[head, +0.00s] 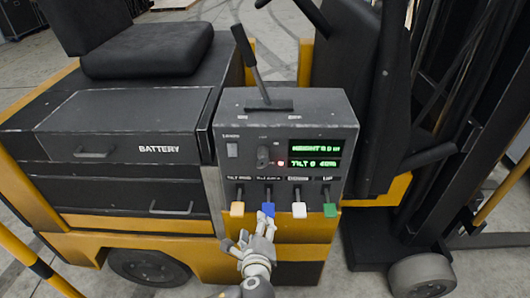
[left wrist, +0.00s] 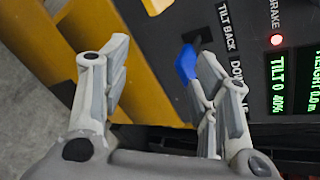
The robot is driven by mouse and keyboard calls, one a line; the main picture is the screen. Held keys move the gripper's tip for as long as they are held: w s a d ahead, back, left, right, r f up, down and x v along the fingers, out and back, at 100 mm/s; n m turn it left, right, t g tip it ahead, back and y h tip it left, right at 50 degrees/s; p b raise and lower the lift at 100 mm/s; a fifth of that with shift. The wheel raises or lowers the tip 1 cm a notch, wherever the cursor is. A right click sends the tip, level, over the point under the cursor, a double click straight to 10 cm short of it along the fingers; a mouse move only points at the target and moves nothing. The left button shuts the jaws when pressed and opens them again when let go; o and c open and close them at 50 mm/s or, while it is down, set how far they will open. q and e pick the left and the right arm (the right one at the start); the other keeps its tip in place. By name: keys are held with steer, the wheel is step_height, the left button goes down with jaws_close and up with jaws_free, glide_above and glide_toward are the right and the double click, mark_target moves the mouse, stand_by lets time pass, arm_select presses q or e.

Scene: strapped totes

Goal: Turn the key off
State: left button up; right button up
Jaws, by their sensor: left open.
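The control panel (head: 230,180) of a yellow and black forklift stands in the middle of the head view. A small dark key switch (head: 263,157) sits on its face, left of a red light (head: 281,163); its exact angle is too small to tell. My left gripper (head: 265,219) is below the key, in front of the blue lever (head: 268,209). In the left wrist view the gripper (left wrist: 162,55) is open, its fingers apart. The blue lever (left wrist: 186,64) is close beside the right-hand finger; I cannot tell whether they touch. The key is not visible there. My right gripper is not in view.
Orange (head: 237,209), white (head: 299,210) and green (head: 330,210) levers line the panel's lower edge. A green display (head: 315,155) is right of the key. A tall black lever (head: 250,60) rises above the panel. A battery drawer (head: 125,125) is at left.

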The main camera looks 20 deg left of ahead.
mark_target(262, 167)
arm_select(q)
step_height(262, 167, up, 16)
steer(key=d+m+t+p, duration=0.1)
steer(key=m+t, duration=0.4)
steer(key=shift+y, duration=0.3)
steer(key=p+x, duration=0.1)
steer(key=x, duration=0.5)
steer(key=p+x, duration=0.1)
steer(key=x, duration=0.2)
steer(key=shift+w+d+f+p, duration=0.15)
steer(key=shift+w+f+p, duration=0.2)
steer(key=shift+w, duration=0.3)
steer(key=c, duration=1.2)
steer(key=shift+f, duration=0.1)
jaws_close()
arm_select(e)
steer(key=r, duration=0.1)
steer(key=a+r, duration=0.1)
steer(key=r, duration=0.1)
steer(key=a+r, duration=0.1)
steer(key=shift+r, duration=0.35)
